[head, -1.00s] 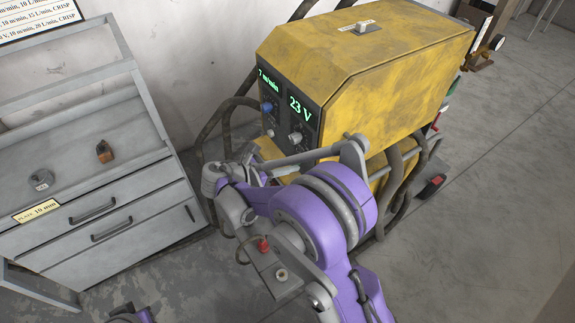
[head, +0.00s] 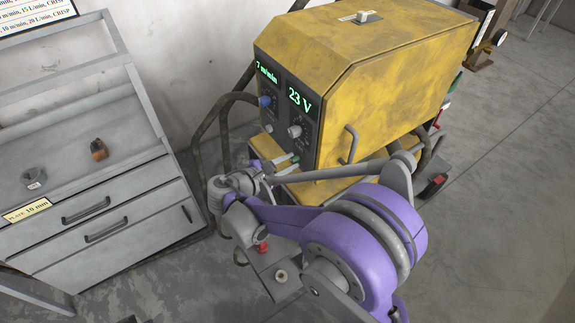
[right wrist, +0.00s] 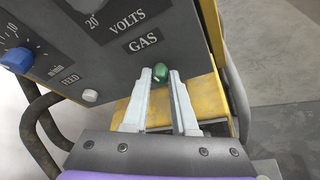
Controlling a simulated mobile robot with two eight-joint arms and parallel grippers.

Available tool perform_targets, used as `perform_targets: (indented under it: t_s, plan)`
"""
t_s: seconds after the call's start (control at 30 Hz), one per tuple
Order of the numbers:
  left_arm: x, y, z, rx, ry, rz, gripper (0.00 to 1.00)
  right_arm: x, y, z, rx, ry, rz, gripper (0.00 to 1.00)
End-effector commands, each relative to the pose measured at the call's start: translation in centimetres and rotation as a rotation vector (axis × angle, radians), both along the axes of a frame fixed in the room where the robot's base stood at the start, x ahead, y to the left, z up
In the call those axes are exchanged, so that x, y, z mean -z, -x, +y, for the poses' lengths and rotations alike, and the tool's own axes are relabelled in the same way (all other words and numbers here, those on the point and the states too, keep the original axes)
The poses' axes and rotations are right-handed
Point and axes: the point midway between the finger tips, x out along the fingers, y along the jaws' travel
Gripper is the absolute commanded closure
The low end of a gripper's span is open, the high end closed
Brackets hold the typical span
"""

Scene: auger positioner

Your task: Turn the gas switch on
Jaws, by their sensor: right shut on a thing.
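The gas switch (right wrist: 161,69) is a small green knob below the GAS label on the machine's dark front panel (right wrist: 110,50). My right gripper (right wrist: 163,72) is shut on it, a pale finger on either side of the knob. In the head view, the right gripper (head: 285,163) is at the lower part of the panel of the yellow welding machine (head: 385,75), and the knob shows only as a small green spot by the fingertips. I cannot tell the switch's setting. My left gripper is not in view.
The panel's lit displays read 7 m/min and 23 V. A blue feed knob (head: 265,101) and a grey volts knob (head: 295,131) are above my gripper. Hoses (head: 203,140) hang at the machine's left.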

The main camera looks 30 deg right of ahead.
Motion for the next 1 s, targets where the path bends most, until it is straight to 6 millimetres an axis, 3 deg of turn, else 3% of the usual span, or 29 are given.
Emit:
perform_targets:
  t_s: [0.7, 1.0]
  plan:
    - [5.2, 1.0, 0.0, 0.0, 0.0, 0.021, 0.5, 0.9, 0.5, 0.0, -0.001, -0.053, -0.666, 1.0]
    - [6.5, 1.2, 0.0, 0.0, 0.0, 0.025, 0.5, 1.1, 0.5, 0.0, 0.0, -0.069, -0.873, 1.0]
